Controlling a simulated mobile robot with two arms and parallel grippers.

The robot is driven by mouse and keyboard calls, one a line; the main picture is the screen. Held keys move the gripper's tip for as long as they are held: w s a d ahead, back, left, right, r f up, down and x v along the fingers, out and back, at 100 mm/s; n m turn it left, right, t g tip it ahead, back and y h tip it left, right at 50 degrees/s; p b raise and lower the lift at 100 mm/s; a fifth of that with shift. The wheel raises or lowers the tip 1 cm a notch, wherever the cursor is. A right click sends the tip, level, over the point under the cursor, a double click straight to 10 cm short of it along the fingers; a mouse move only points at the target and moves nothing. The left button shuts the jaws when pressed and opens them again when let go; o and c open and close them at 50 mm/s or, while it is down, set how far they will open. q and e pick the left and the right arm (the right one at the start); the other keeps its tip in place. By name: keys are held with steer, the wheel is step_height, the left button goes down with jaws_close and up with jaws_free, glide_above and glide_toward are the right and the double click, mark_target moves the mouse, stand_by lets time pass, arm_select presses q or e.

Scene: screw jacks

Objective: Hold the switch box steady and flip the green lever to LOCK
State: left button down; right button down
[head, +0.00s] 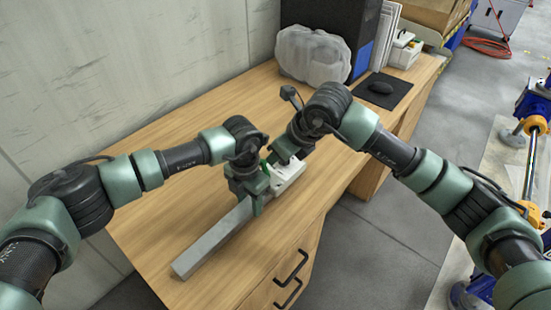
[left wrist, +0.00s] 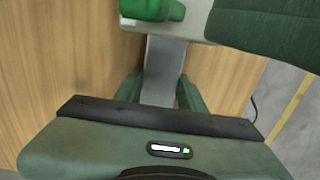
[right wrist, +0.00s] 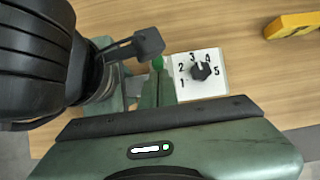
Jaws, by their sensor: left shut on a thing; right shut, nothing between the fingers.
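The white switch box (head: 290,172) sits on the wooden desk, partly hidden by my arms. Its face shows in the right wrist view (right wrist: 216,84), with a black dial (right wrist: 200,70) and the numbers 1 to 5. A grey bar (head: 212,241) extends from the box toward the front left. My left gripper (head: 255,197) is shut on this bar close to the box; the bar passes between its fingers in the left wrist view (left wrist: 161,72). The green lever knob (right wrist: 158,62) is beside the dial plate. My right gripper (right wrist: 156,88) is shut and empty, its tips right at the knob.
A yellow object (right wrist: 293,25) lies on the desk past the box. The desk's left side is clear.

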steer(key=shift+s+d+r, duration=0.1)
steer(key=shift+r, duration=0.1)
step_height(320, 180, up, 11)
steer(key=s+d, duration=0.1)
steer(key=shift+r, duration=0.2)
stand_by(0.4)
arm_select(q)
steer(key=c, duration=0.8)
jaws_free()
steer(key=shift+o, duration=0.2)
